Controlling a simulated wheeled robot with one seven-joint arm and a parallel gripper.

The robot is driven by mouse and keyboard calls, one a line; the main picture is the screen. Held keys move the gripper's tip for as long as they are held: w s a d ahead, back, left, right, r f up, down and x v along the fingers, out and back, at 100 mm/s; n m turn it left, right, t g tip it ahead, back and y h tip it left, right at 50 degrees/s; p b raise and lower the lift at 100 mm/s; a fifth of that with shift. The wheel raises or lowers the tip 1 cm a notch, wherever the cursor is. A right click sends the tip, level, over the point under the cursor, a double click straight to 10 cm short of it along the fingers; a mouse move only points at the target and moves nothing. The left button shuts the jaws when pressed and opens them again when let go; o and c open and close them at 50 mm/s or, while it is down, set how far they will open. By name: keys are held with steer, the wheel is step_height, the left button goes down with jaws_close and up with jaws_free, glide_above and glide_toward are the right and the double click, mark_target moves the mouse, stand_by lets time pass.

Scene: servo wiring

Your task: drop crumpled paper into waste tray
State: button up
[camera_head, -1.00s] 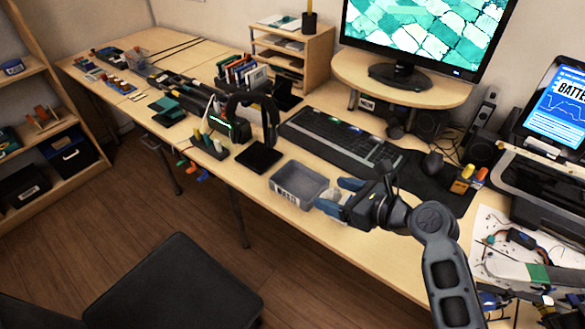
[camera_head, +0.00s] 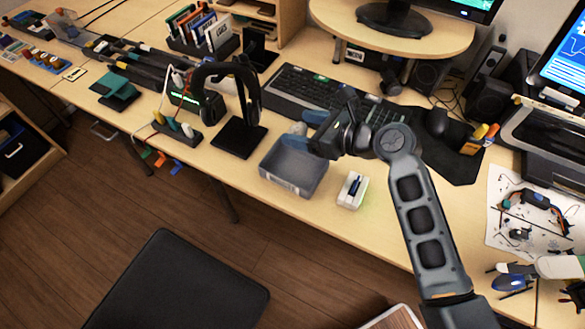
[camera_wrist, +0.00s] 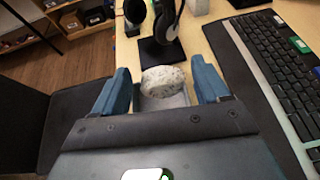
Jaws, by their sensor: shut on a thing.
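The waste tray (camera_head: 292,187) is a grey open box on the desk, left of the mouse pad's front. My gripper (camera_head: 306,138) is above the tray's back right part, its blue fingers pointing left. In the wrist view the crumpled paper (camera_wrist: 163,80), a whitish speckled ball, sits between the two blue fingers of my gripper (camera_wrist: 162,88), shut on it. Part of the tray (camera_wrist: 165,101) shows below the paper.
A headphone stand (camera_head: 238,137) with headphones stands just left of the tray. A small white box (camera_head: 352,190) lies to its right. The keyboard (camera_head: 310,100) and mouse (camera_head: 437,122) are behind. The desk's front strip is mostly clear.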

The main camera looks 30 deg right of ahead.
steer(key=shift+f+b, duration=1.9)
steer(key=shift+b, duration=0.2)
steer(key=shift+r, duration=0.1)
steer(key=o, duration=1)
steer(key=shift+s, duration=0.1)
steer(key=v, duration=0.7)
steer(key=shift+s+d, duration=0.2)
steer(key=shift+s, duration=0.05)
steer(key=shift+r, duration=0.1)
